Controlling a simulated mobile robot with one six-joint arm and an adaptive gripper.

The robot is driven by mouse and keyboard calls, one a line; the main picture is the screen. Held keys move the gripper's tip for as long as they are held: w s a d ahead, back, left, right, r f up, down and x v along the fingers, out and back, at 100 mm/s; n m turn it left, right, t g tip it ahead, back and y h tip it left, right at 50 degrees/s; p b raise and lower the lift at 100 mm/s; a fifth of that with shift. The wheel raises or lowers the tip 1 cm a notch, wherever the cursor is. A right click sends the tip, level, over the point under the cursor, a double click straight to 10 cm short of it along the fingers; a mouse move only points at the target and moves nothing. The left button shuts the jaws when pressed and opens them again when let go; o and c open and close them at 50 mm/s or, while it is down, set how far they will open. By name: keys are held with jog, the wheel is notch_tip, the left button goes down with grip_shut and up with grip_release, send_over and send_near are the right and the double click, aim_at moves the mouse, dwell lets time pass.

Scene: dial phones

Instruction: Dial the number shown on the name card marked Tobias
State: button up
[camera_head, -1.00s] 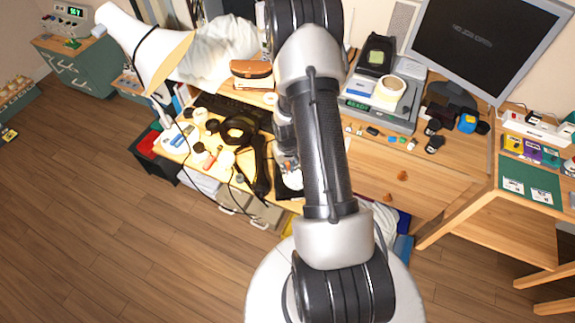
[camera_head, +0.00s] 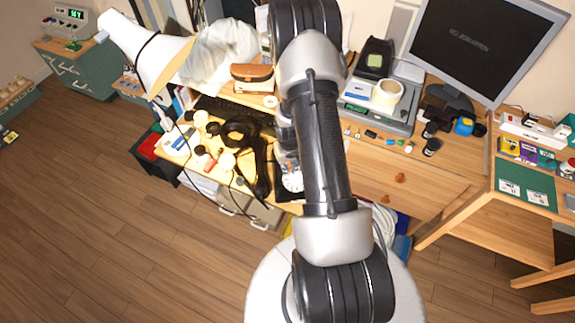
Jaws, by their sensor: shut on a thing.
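A dark phone with a white round dial (camera_head: 292,182) sits at the front edge of the desk, partly hidden behind my arm. My gripper (camera_head: 287,158) is just above the dial and mostly hidden by my arm. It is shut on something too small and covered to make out. I cannot tell whether it touches the dial. Two small white cards, one on the left (camera_head: 510,187) and one on the right (camera_head: 538,196), lie on a green mat (camera_head: 527,178) on the right-hand table. Their writing is too small to read, so I cannot tell which is marked Tobias.
Left of the phone lie a black headphone-like object (camera_head: 242,132), a keyboard (camera_head: 225,108) and small clutter under a white lamp (camera_head: 150,55). Right of my arm stand a grey scale-like device (camera_head: 380,115) with a tape roll (camera_head: 387,92) and a monitor (camera_head: 480,45).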

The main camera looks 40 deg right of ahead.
jog(key=shift+d, duration=0.1)
jog(key=shift+d+r+p, duration=0.15)
jog(key=shift+d+p, duration=0.05)
jog(key=shift+p, duration=0.45)
jog(key=shift+d+r+p, duration=0.1)
jog(key=shift+d+p, duration=0.2)
jog(key=shift+p, duration=0.5)
jog(key=shift+d, duration=0.1)
jog(key=shift+s, duration=0.1)
jog(key=shift+s+d+p, duration=0.15)
jog(key=shift+d+p, duration=0.25)
jog(key=shift+p, duration=1.45)
jog(key=shift+s+d+p, duration=0.1)
jog(key=shift+d+p, duration=0.05)
jog(key=shift+p, duration=0.4)
jog(key=shift+s, duration=0.1)
